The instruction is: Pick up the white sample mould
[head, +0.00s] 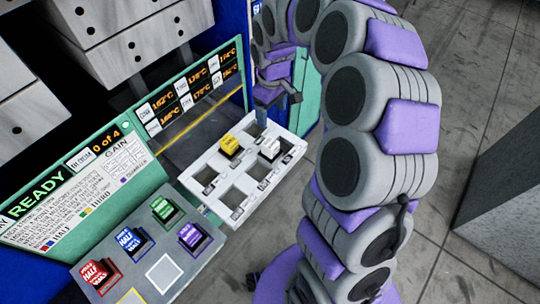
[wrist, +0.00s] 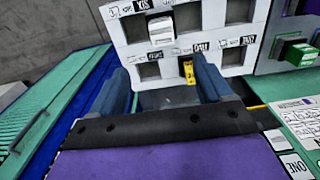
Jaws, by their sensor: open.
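The white sample mould (head: 270,149) sits in a slot on the right side of the white rack (head: 236,188); it also shows in the wrist view (wrist: 161,29), top centre. A yellow mould (head: 230,146) sits in another slot of the rack; in the wrist view it is (wrist: 188,71) by the right finger. My gripper (head: 277,98) is beyond the rack in the head view. In the wrist view my gripper (wrist: 163,88) has its two blue-grey fingers apart with nothing between them, and the white mould lies ahead of the fingertips, apart from them.
A panel with red, blue, green and purple buttons (head: 188,236) stands beside the rack. The press with a green READY display (head: 50,190) is at left. Several rack slots are empty. A grey block (head: 500,190) stands at right, with open floor before it.

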